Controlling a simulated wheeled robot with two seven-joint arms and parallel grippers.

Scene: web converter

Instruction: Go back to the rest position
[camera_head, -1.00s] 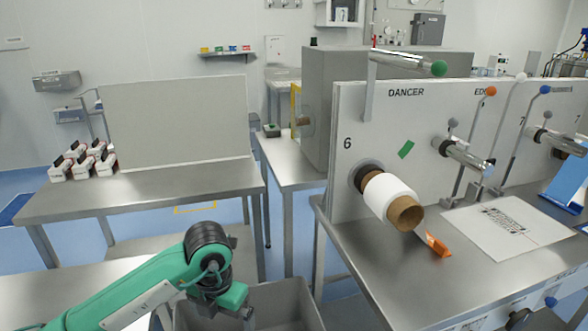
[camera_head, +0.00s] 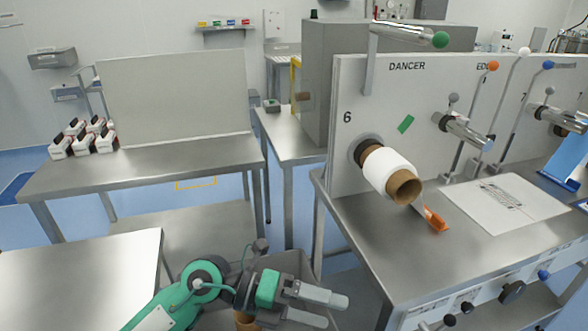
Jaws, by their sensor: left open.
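My left gripper (camera_head: 334,311) is at the bottom centre of the head view. Its two pale fingers point right and are apart, with nothing between them. The green and black left arm comes in from the bottom left. The gripper is over or beside a grey bin (camera_head: 290,263), which the arm largely hides. A brown cardboard core (camera_head: 246,321) shows partly below the gripper, apart from its fingers; whether it lies in the bin I cannot tell. My right gripper is not in view.
The steel machine bench (camera_head: 350,222) stands close to the right of the gripper. A white roll (camera_head: 389,172) sits on the spindle above it. A bare steel table (camera_head: 80,275) is at lower left. Small boxes (camera_head: 83,138) stand on the table behind.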

